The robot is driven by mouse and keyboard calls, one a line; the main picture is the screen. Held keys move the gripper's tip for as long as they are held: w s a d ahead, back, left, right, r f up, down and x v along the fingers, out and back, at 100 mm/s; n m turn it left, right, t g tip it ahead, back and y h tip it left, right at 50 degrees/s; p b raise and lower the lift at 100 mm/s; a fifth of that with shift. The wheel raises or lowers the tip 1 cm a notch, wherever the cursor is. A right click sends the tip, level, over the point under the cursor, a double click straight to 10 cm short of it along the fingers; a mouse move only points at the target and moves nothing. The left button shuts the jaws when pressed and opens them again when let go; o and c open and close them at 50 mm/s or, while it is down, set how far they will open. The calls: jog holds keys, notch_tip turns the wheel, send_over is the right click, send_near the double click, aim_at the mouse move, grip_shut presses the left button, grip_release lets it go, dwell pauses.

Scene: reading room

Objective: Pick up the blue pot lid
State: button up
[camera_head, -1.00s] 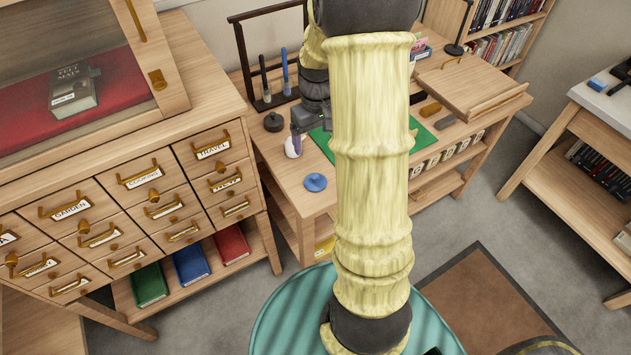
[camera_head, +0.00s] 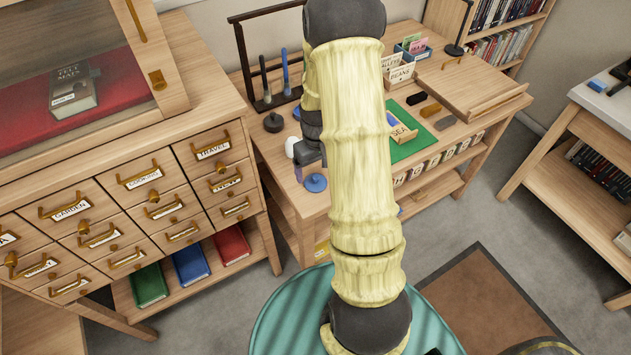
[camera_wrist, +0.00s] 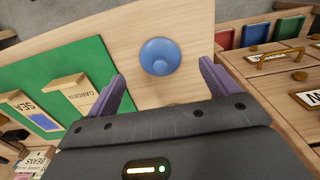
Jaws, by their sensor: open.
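The blue pot lid (camera_head: 315,183) is a round disc with a small raised knob, lying flat near the front left edge of the wooden desk. In the wrist view the lid (camera_wrist: 160,57) lies ahead of the fingers, near the middle of the gap between their tips. My gripper (camera_wrist: 164,82) is open, its two purple fingers spread and nothing between them. In the head view it is just behind the lid, partly hidden by my arm. The lid looks uncovered and apart from the fingers.
A white rounded object (camera_head: 291,147) and a dark round object (camera_head: 273,122) stand behind the lid. A green mat (camera_head: 424,131) with a card marked SEA lies to the right. The drawer cabinet (camera_head: 150,185) stands close on the left. Bare wood surrounds the lid.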

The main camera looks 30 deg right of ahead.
aim_at(316, 176)
jog(key=shift+w+f, duration=0.2)
jog(key=shift+f, duration=1.1)
jog(key=shift+w+f, duration=0.15)
jog(key=shift+f, duration=1.15)
jog(key=c, duration=1.1)
